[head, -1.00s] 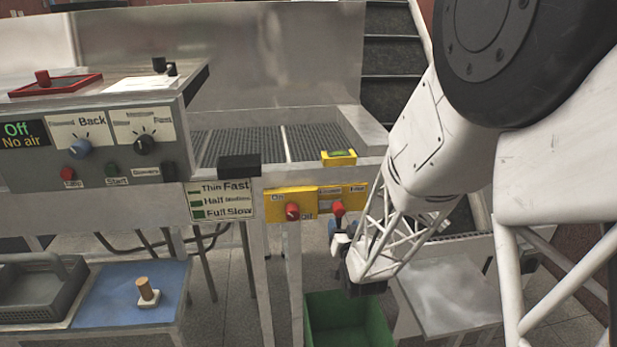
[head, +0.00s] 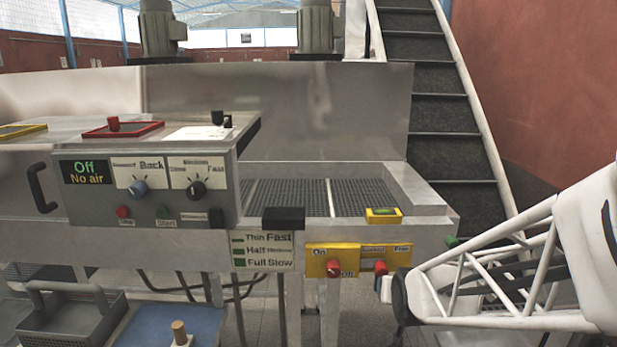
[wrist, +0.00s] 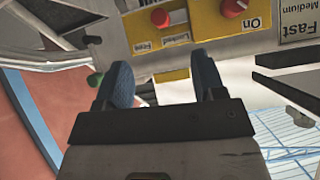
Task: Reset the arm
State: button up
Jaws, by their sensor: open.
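My gripper shows in the wrist view (wrist: 165,85) with its two blue-grey fingers apart and nothing between them. It faces the yellow switch panel (head: 358,260), which carries two red knobs (head: 333,268) and On/Off labels. In the head view my gripper is at the right, close to the right end of that panel; its fingertips are mostly hidden there. In the wrist view the panel (wrist: 158,35) appears upside down beyond the fingers. I cannot tell whether the gripper touches it.
A grey control box (head: 145,190) with a display reading "Off No air" stands at the left. A grey basket (head: 70,318) and a wooden-handled tool (head: 180,335) on a blue surface are at lower left. A conveyor ramp (head: 435,110) rises behind. Grated troughs (head: 310,198) lie mid-picture.

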jog(key=s+r+g, duration=0.4)
jog(key=s, duration=0.8)
jog(key=s+a+r+n+g, duration=0.1)
jog(key=s+r+g, duration=0.3)
jog(key=s, duration=0.9)
jog(key=shift+s+a, duration=0.15)
jog(key=shift+s, duration=0.05)
dwell(1.7)
